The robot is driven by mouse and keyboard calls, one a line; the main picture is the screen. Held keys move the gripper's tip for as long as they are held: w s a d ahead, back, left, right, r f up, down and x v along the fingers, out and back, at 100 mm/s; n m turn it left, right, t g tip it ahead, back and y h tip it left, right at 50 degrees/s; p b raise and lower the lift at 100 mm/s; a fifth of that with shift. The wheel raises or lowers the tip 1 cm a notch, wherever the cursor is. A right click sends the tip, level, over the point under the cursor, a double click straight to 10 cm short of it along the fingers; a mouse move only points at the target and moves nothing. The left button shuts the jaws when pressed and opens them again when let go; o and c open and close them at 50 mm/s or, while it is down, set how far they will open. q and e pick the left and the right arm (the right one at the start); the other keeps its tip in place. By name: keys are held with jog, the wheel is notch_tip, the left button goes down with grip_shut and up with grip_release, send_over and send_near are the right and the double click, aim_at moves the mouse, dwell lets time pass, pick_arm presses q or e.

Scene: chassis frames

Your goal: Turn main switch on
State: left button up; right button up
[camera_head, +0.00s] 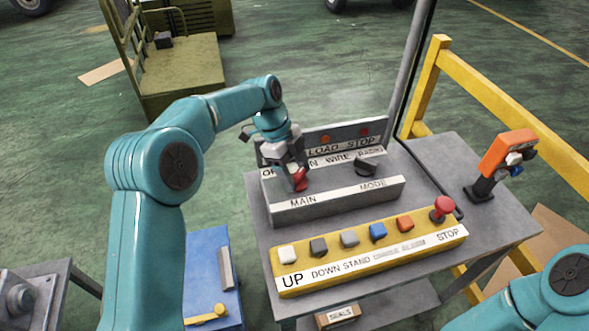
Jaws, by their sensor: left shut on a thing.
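The grey control panel (345,200) stands on a grey table, with a "MAIN" label at its front left and a "MODE" label at its front right. The red main switch (300,179) sits above the "MAIN" label. My left gripper (296,170) reaches down from the upper left and is shut on the red switch. The fingers partly hide the switch and some panel lettering, so its exact setting cannot be told. A dark mode knob (367,167) is to the right, apart from the gripper. My right arm shows at the bottom right, but its gripper is out of view.
A yellow button box (370,262) with several coloured buttons and a red stop knob (442,208) lies in front of the panel. An orange handheld device (505,152) stands at the table's right. A yellow rail (510,112) runs behind. A blue box (208,270) is left of the table.

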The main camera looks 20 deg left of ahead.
pick_arm(q)
jog(key=shift+s+d+f, duration=0.1)
jog(key=shift+f, duration=0.05)
jog(key=o, duration=1.1)
jog(key=shift+c, duration=0.2)
jog(key=shift+r, duration=0.25)
jog(key=p+v, duration=0.3)
jog(key=v, duration=1.3)
jog(key=shift+w, duration=0.2)
